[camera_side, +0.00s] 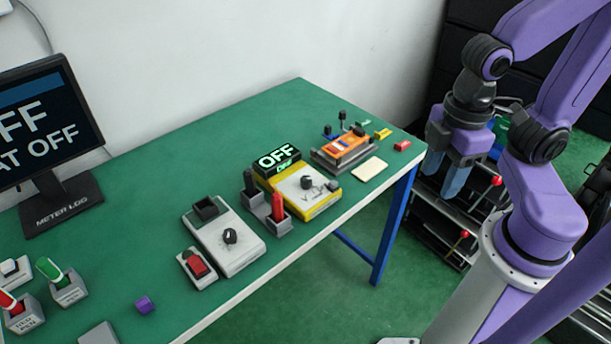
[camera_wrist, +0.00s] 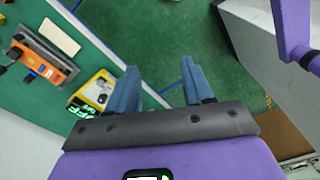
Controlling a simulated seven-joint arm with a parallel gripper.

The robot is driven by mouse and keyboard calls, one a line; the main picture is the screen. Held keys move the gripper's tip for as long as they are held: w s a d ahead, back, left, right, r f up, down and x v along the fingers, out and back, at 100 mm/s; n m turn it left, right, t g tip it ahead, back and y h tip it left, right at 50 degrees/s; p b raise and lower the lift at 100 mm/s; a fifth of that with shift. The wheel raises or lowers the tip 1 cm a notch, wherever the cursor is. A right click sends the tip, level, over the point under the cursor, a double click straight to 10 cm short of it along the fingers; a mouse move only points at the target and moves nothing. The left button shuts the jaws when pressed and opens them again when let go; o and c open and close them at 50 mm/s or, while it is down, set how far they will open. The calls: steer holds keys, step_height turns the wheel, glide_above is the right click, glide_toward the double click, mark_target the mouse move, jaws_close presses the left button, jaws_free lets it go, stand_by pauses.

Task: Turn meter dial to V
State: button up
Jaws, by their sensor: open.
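The yellow meter (camera_side: 316,205) stands on the green table, with a lit screen (camera_side: 280,158) that reads OFF. Its black dial (camera_side: 307,182) sits on the pale face, with small marks beside it that I cannot read fully. In the wrist view the meter (camera_wrist: 92,95) lies left of my fingers, partly hidden by them and the gripper body. My gripper (camera_side: 457,178) hangs beyond the table's right end, well apart from the meter. Its blue fingers (camera_wrist: 160,88) are spread with nothing between them.
A red and a black probe (camera_side: 277,205) stand in holders left of the meter. A white box with a black knob (camera_side: 230,237) and a red switch (camera_side: 197,266) are further left. An orange device (camera_side: 343,145) lies behind. A monitor (camera_side: 45,125) reads OFF.

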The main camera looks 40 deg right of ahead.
steer(key=w+a+r+n, duration=0.1)
steer(key=w+a, duration=0.2)
steer(key=w, duration=0.4)
steer(key=w+a+r, duration=0.1)
steer(key=w+a, duration=0.2)
steer(key=w, duration=0.5)
steer(key=n, duration=0.1)
glide_above(304, 179)
step_height(304, 179, down, 18)
steer(key=shift+r, duration=0.1)
jaws_close()
